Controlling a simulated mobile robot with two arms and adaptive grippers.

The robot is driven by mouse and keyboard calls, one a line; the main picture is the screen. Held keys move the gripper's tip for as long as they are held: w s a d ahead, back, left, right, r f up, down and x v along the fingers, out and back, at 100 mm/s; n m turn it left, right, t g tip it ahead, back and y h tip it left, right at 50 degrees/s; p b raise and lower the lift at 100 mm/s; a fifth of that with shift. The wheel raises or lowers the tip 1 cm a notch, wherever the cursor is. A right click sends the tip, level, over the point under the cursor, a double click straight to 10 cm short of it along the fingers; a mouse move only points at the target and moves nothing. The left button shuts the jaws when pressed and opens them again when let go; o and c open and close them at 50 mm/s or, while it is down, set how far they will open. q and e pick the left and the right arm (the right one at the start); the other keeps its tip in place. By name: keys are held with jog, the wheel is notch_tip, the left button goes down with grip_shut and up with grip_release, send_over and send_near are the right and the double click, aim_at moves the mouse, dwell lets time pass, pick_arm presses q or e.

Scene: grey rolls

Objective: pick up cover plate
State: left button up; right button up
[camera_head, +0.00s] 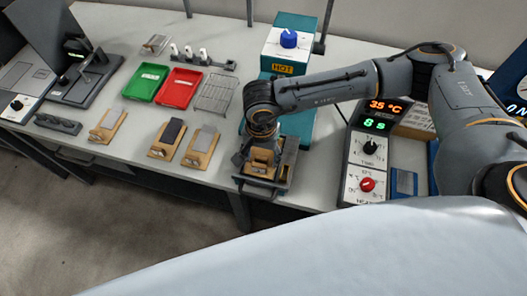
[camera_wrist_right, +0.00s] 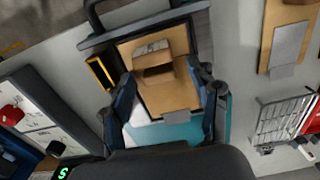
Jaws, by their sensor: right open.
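My right gripper (camera_head: 259,160) is over a dark tray (camera_head: 283,186) at the table's front edge. In the right wrist view the gripper (camera_wrist_right: 166,122) has its fingers spread on both sides of a wooden fixture (camera_wrist_right: 168,95). The fixture carries a raised wooden block (camera_wrist_right: 152,58) and sits in the dark tray. No held object shows between the fingers. I cannot tell for certain which piece is the cover plate. A light grey plate (camera_head: 206,139) lies on a wooden holder (camera_head: 192,158) left of the gripper; it also shows in the right wrist view (camera_wrist_right: 288,45).
A teal press marked HOT (camera_head: 284,68) stands behind the gripper. A control box (camera_head: 369,150) stands to its right. A wire rack (camera_head: 214,95), a red tray (camera_head: 180,88) and a green tray (camera_head: 146,82) lie to the left. Bare table shows between the holders and trays.

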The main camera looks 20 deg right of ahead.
jog(key=c, duration=1.1)
jog(key=shift+r, duration=0.15)
jog(key=shift+c, duration=0.3)
